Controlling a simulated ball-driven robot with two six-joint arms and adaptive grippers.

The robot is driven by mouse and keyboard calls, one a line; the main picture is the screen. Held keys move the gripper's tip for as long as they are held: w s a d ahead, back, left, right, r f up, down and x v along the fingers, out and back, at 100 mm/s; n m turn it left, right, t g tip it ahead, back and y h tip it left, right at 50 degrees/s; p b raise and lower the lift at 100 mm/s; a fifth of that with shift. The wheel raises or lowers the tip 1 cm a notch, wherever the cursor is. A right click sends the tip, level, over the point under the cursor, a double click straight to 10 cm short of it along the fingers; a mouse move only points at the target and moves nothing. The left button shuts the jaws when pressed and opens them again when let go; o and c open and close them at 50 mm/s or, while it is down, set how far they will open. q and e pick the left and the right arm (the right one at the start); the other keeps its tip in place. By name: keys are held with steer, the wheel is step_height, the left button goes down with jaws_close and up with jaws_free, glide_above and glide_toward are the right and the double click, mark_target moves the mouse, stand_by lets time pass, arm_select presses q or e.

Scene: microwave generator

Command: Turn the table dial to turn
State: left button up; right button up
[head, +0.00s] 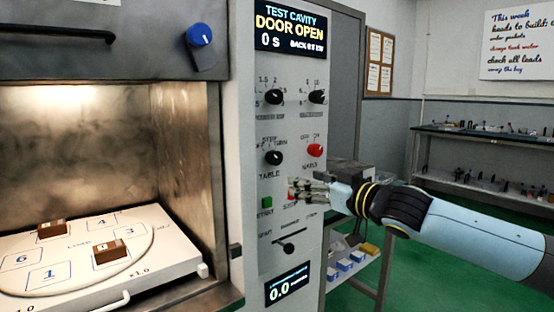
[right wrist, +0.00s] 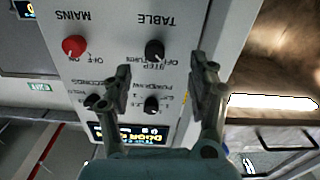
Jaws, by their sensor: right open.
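The table dial (head: 273,157) is a black knob on the grey control panel, with "TABLE" printed under it and position labels above. Its exact pointer setting is too small to tell. In the right wrist view the dial (right wrist: 155,50) appears upside down, between the lines of my two fingers but beyond them. My right gripper (head: 297,188) is open and empty, below and right of the dial in the head view, in front of the panel by the stop label. It also shows in the right wrist view (right wrist: 164,69). My left gripper is not in view.
The red mains knob (head: 315,150) sits right of the dial, with black knobs (head: 274,97) above. A green start button (head: 267,202) and a slider (head: 285,246) are below. The display (head: 290,28) reads DOOR OPEN. The open cavity at left holds a turntable (head: 60,279) with brown blocks.

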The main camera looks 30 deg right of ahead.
mark_target(278, 159)
steer(key=w+r+b, duration=0.1)
steer(key=w+b, duration=0.1)
steer(key=w, duration=0.1)
steer(key=w+b, duration=0.2)
steer(key=w, duration=0.1)
steer(key=w+r+b, duration=0.1)
steer(key=w, duration=0.3)
steer(key=shift+r+b, duration=0.3)
steer(key=shift+b, duration=0.1)
steer(key=shift+w, duration=0.6)
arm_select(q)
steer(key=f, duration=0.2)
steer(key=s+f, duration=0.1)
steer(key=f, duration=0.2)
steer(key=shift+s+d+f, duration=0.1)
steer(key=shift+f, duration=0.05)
arm_select(e)
steer(key=c, duration=1.1)
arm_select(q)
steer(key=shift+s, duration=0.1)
arm_select(e)
steer(key=shift+c, duration=0.2)
